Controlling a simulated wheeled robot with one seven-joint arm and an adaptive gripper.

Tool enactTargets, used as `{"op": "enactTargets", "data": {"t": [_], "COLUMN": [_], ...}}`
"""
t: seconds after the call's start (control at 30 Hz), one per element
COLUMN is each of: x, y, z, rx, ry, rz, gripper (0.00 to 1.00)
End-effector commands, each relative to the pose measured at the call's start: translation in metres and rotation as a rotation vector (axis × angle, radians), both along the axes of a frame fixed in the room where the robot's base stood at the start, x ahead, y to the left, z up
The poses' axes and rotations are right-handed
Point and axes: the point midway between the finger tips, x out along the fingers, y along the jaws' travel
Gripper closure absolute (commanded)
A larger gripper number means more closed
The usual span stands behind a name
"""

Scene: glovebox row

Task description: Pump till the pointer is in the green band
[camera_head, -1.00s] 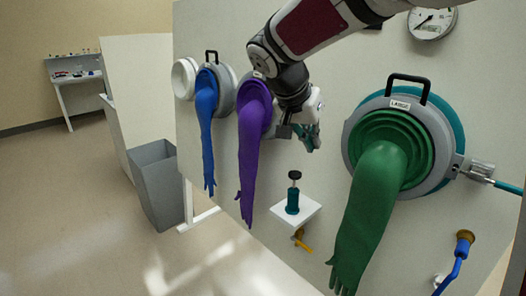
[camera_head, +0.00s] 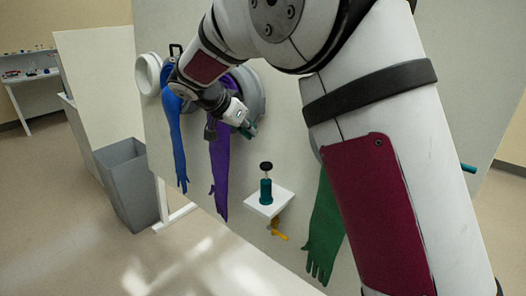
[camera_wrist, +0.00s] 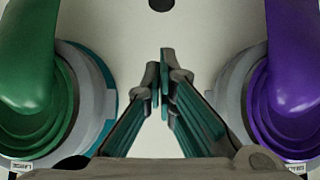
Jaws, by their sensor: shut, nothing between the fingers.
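The hand pump (camera_head: 265,188) has a teal body and a black knob (camera_head: 266,166). It stands upright on a small white shelf (camera_head: 282,202) on the wall panel. My gripper (camera_head: 249,130) is above and slightly left of the pump, apart from it, in front of the purple glove port. In the wrist view its teal fingers (camera_wrist: 166,92) are together with nothing between them. A dark round spot at the top edge of that view may be the pump's knob. No gauge shows now, so its pointer and green band cannot be read.
A purple glove (camera_head: 220,170) and a blue glove (camera_head: 176,140) hang left of the pump, a green glove (camera_head: 325,235) to its right. A yellow handle (camera_head: 278,234) is below the shelf. A grey bin (camera_head: 128,182) stands left. My arm covers the right side.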

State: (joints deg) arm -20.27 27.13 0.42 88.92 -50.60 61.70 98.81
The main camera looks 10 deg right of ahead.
Motion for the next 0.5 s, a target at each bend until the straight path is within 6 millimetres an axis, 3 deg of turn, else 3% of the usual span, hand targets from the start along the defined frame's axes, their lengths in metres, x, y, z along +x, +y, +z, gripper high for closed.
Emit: {"op": "enactTargets", "data": {"t": [0.17,0.5], "x": [0.006,0.032], "y": [-0.011,-0.049], "z": [-0.013,-0.059], "rx": [0.0,0.0], "ry": [0.004,0.004], "rz": [-0.004,-0.002], "gripper": [1.0,1.0]}}
